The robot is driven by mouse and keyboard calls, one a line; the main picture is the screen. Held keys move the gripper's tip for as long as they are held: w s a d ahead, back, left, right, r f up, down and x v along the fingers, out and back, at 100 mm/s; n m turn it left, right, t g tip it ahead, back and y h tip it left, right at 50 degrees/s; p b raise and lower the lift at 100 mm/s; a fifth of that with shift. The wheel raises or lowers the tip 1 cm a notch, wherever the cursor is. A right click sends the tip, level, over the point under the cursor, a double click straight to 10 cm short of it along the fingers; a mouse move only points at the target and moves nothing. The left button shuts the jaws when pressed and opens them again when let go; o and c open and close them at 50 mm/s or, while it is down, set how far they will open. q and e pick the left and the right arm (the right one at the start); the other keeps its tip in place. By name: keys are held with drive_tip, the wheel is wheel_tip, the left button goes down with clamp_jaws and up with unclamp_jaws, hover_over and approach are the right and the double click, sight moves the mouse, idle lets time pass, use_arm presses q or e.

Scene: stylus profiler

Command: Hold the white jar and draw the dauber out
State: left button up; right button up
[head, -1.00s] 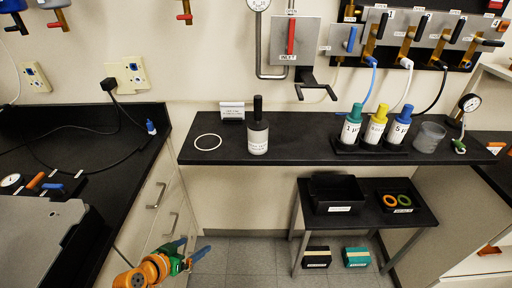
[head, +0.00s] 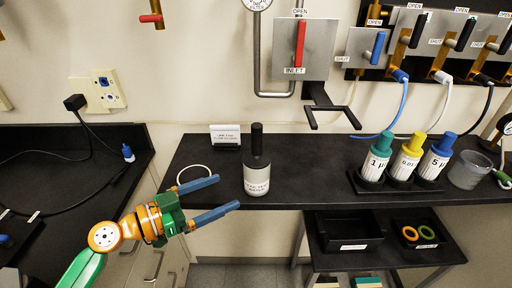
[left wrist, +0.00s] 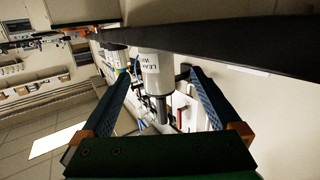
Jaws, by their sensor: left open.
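The white jar (head: 257,181) stands upright near the front edge of the black shelf. The black dauber (head: 257,140) sits in its top, with its lower part hidden inside the jar. My left gripper (head: 228,194) is open and empty just left of the jar, its two blue fingers pointing toward it. In the left wrist view the jar (left wrist: 156,72) shows between the spread fingers of my left gripper (left wrist: 160,74), with the dark dauber (left wrist: 161,107) below it in the picture. I cannot tell whether the fingertips touch the jar. My right gripper is not in view.
A white ring (head: 188,173) lies left of the jar, partly behind a finger. A small sign (head: 226,136) stands behind. Several capped bottles (head: 403,160) stand in a rack to the right. The shelf (head: 310,180) is clear between jar and rack.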

sight(247, 183)
use_arm(q)
drive_tip(key=d, duration=0.1)
drive_tip(key=w+d+p, duration=0.1)
drive_tip(key=d, duration=0.1)
drive_tip(key=w+d, duration=0.1)
drive_tip(key=shift+d+r+p, duration=0.15)
drive_tip(key=shift+r+p, duration=0.05)
drive_tip(key=shift+p, duration=0.2)
drive_tip(key=w+d+b, duration=0.1)
drive_tip(key=w+d+f+b, duration=0.1)
drive_tip(key=d, duration=0.1)
drive_tip(key=shift+w+f, duration=0.2)
drive_tip(key=shift+w+d+r, duration=0.1)
drive_tip(key=shift+d, duration=0.1)
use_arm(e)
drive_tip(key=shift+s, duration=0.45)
use_arm(q)
clamp_jaws()
drive_tip(key=shift+c, duration=2.1)
unclamp_jaws()
clamp_jaws()
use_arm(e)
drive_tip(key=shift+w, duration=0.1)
